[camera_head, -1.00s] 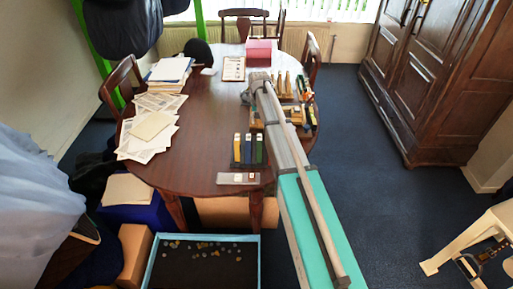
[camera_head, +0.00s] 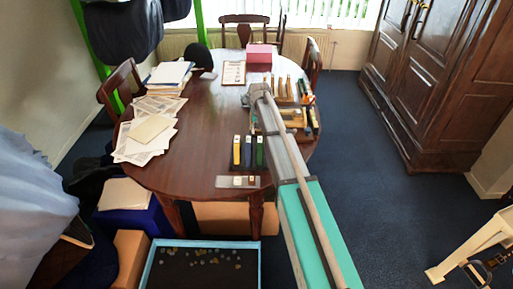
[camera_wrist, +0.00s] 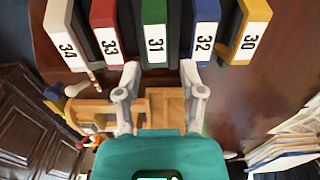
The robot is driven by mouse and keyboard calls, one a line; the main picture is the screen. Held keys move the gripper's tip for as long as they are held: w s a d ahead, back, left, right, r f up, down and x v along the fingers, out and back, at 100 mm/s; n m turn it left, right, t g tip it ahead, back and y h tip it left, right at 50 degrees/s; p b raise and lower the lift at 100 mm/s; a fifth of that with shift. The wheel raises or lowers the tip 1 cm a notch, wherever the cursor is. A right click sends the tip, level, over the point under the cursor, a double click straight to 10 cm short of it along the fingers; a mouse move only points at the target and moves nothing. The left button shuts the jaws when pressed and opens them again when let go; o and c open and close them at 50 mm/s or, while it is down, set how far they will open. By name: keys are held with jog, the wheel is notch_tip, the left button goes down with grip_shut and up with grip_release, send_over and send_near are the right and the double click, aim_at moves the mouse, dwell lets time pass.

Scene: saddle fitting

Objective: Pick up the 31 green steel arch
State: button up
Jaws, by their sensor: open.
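The green steel arch labelled 31 (camera_wrist: 154,32) is in the middle of a row at the top of the wrist view, between the red 33 (camera_wrist: 107,35) and the blue 32 (camera_wrist: 204,32). In the head view the green arch (camera_head: 259,152) stands near the table's front edge, beside my arm. My gripper (camera_wrist: 160,74) is open and empty, its two fingers apart just short of the green arch's labelled end, roughly lined up with it. In the head view my own arm hides the fingers and part of the row.
The white 34 (camera_wrist: 66,40) and yellow 30 (camera_wrist: 247,32) arches stand at the row's ends. A wooden rack (camera_wrist: 163,106) shows below the fingers. Papers (camera_head: 150,128) cover the table's left side; the table (camera_head: 200,115) is clear between. A blue-rimmed tray (camera_head: 203,243) sits in front, lower down.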

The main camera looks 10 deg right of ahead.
aim_at(260, 139)
jog(key=shift+s+d+f+b, duration=0.15)
jog(key=shift+f+b, duration=2.45)
jog(key=shift+b, duration=0.05)
grip_shut()
